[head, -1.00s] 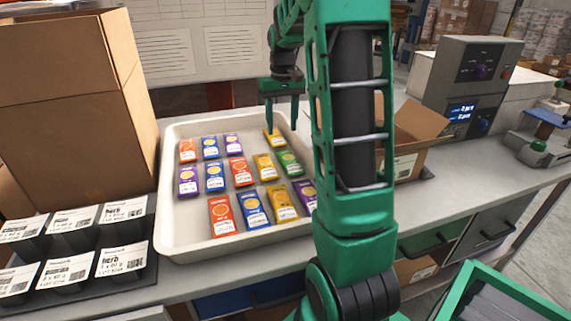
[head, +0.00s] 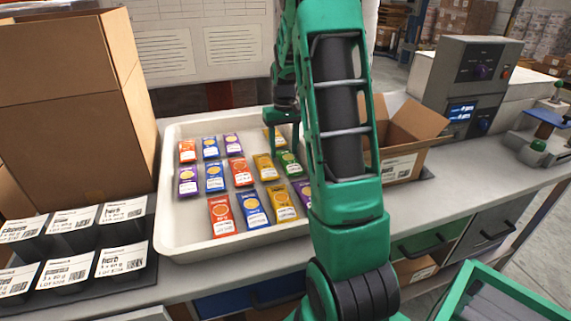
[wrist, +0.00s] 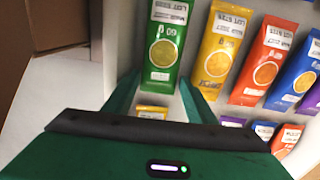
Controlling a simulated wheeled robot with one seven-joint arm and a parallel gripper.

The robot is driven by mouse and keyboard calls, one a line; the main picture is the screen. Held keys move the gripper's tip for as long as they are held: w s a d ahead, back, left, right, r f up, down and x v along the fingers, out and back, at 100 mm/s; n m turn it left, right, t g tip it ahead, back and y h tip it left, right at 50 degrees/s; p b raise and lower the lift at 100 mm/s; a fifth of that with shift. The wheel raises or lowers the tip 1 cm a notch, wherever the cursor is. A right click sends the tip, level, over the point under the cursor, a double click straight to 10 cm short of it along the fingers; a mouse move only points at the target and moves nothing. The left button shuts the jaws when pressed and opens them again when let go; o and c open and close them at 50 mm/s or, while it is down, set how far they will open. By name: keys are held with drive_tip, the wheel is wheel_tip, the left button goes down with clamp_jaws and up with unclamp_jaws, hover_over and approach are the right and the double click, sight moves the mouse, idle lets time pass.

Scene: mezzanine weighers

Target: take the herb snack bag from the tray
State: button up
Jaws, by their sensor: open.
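The white tray (head: 185,243) holds rows of snack bags in several colours. The only green bag (head: 290,163), which I take for the herb one, lies at the tray's right; its name is not readable. My gripper (head: 283,148) is open and empty, above the tray's back right part, close to the green bag. Whether the fingers touch it I cannot tell.
Yellow bags (head: 265,166) lie left of the green one, and a purple bag (head: 303,192) in front, partly hidden by my arm. An open carton (head: 402,145) stands right of the tray. A tall box (head: 75,110) and labelled black bins (head: 75,265) stand left.

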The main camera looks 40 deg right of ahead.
drive_tip(key=shift+f, duration=0.6)
drive_tip(key=c, duration=0.7)
